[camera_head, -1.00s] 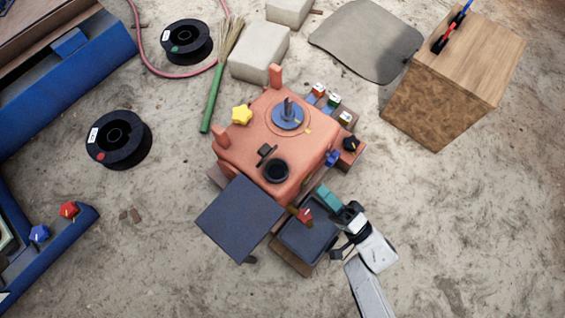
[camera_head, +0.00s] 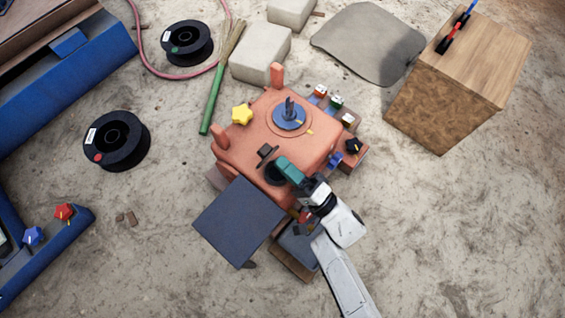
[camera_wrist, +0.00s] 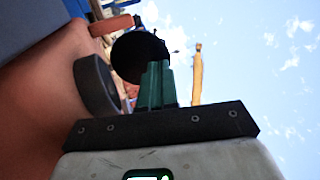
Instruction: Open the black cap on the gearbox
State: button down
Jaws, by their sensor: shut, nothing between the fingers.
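The orange gearbox (camera_head: 240,150) stands in the middle of the head view. On its top near the front is a round black cap or collar (camera_head: 273,176), partly hidden by my fingers. A small black piece (camera_head: 267,153) stands just behind it. In the wrist view a dark ring (camera_wrist: 92,85) sits on the orange housing (camera_wrist: 45,100), and a black disc (camera_wrist: 138,55) shows beside it, raised and tilted; I cannot tell if they are joined. My gripper (camera_head: 284,163), with green fingers, is shut and empty right beside the black collar. Touching or apart is unclear.
A blue knob (camera_head: 334,160), a black knob (camera_head: 354,146) and a yellow star knob (camera_head: 242,115) stick out around the gearbox. A dark square plate (camera_head: 238,222) lies in front. A wooden box (camera_head: 440,105) stands at the right. Sandy ground is open at lower right.

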aim_at(271, 151)
jog(key=shift+w+a+r, duration=0.25)
jog(key=shift+w+a, duration=0.1)
jog(key=shift+a, duration=0.05)
jog(key=shift+r, duration=0.1)
